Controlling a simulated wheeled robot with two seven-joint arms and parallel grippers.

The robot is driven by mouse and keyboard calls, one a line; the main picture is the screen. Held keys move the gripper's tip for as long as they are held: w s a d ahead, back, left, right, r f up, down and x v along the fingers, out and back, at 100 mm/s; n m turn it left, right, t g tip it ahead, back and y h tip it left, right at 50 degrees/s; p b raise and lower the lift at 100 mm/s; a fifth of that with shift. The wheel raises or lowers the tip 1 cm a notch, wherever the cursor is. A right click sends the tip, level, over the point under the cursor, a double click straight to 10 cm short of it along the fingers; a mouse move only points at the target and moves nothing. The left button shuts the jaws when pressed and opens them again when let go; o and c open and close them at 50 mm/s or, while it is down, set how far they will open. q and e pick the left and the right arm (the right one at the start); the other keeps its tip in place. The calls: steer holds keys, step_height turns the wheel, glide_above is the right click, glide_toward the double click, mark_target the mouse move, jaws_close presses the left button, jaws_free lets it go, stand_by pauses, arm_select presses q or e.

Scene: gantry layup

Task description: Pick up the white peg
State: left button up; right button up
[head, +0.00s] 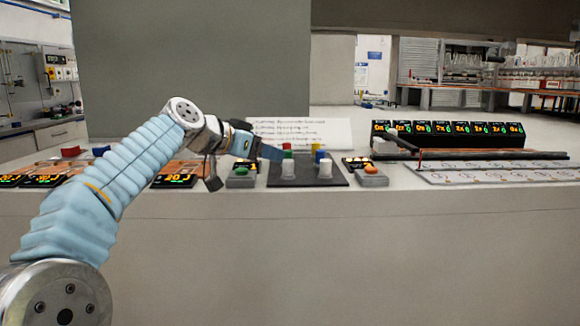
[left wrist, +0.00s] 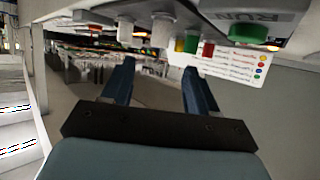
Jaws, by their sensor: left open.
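Two short white pegs stand upright at the front of a dark mat (head: 307,181): a left one (head: 288,169) and a right one (head: 325,169). In the left wrist view, which is turned nearly upside down, two white pegs (left wrist: 162,31) (left wrist: 125,29) show at the top edge. My left gripper (head: 270,153) is just left of the mat's pegs in the head view, its far parts partly hidden. In the left wrist view my left gripper (left wrist: 158,76) has its blue fingers apart with nothing between them. My right gripper is not in view.
Coloured pegs stand behind the white ones: red (head: 287,146), green (head: 288,154) and blue (head: 320,156). A green button box (head: 240,178) is left of the mat, an orange one (head: 370,178) right. A white text board (head: 305,130) stands behind.

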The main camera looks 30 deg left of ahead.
mark_target(286, 161)
arm_select(q)
steer(key=shift+x, duration=0.85)
steer(key=p+x, duration=0.1)
steer(key=x, duration=0.3)
steer(key=shift+w+d+f+p, duration=0.15)
steer(key=shift+f+p, duration=0.1)
steer(key=shift+p, duration=0.15)
steer(key=shift+w+f, duration=0.2)
steer(key=shift+w, duration=0.1)
jaws_close()
